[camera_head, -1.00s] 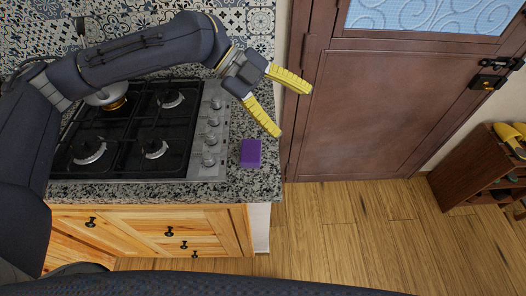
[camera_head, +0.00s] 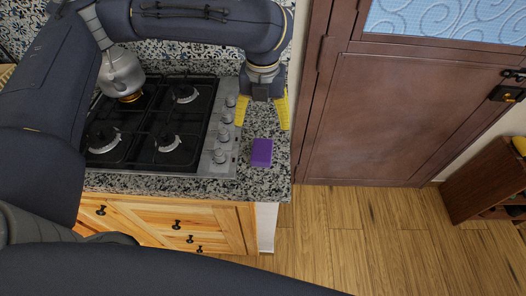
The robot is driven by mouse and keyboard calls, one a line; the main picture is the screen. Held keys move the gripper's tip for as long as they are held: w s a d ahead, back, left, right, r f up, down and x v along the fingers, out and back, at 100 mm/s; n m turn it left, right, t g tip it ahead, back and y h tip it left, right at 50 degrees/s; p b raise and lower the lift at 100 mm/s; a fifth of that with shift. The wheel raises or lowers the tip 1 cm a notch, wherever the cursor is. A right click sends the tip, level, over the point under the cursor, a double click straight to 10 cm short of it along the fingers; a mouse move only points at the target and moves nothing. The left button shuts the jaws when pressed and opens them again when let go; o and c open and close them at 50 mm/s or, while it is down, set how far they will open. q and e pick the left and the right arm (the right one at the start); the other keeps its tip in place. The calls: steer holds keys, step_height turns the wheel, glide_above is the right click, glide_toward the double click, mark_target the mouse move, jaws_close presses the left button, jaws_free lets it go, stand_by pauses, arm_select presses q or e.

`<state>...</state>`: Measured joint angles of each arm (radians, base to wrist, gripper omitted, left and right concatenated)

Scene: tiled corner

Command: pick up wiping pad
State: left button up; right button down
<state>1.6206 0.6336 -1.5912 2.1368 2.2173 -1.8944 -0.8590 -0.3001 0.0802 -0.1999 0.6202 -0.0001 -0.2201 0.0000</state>
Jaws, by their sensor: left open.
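The wiping pad (camera_head: 262,152) is a small purple block lying on the speckled granite counter (camera_head: 270,182), right of the stove knobs. My left gripper (camera_head: 263,122) has two yellow fingers that are spread apart. They point down toward the counter, with the tips just behind the pad in the picture. The gripper is empty, and a gap shows between the fingers and the pad. How high the fingertips are above the counter is hard to tell. My right gripper does not show.
A black gas stove (camera_head: 160,130) with a row of knobs (camera_head: 222,143) lies left of the pad. A metal kettle (camera_head: 122,75) stands on its back left burner. Wooden drawers (camera_head: 180,226) are below. A brown door (camera_head: 395,120) stands to the right, with clear floor before it.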

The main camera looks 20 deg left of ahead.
mark_target(262, 149)
arm_select(q)
steer(key=shift+a+f, duration=0.1)
steer(key=shift+f, duration=6.85)
steer(key=c, duration=1.1)
